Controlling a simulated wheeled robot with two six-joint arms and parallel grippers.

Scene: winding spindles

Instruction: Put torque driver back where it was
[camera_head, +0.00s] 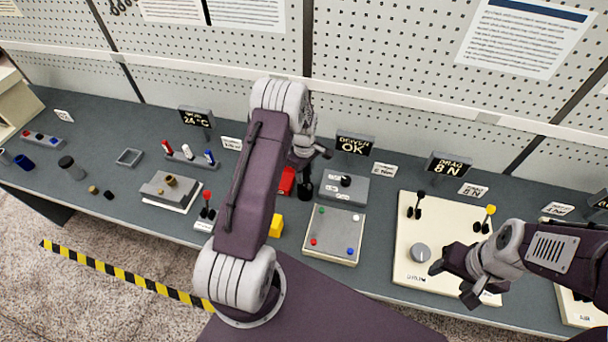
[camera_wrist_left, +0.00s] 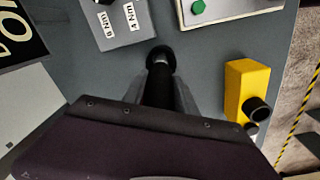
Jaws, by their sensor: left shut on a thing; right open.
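My left gripper (camera_head: 308,168) is shut on a dark, rod-like thing, which I take to be the torque driver (camera_head: 305,190). In the left wrist view the black driver (camera_wrist_left: 159,85) stands between the two fingers, its round black end pointing away from the wrist. My left arm hides part of it in the head view. I cannot tell whether its end touches the bench. My right gripper (camera_head: 454,279) is open and empty over the cream drag panel (camera_head: 408,265) at the right.
A grey box (camera_head: 356,191) with torque labels stands right of the driver, below the "DRIVER OK" display (camera_head: 353,144). A yellow block (camera_head: 276,226) and a red thing (camera_head: 287,181) are close by. A plate with coloured dots (camera_head: 335,235) lies in front of the box.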

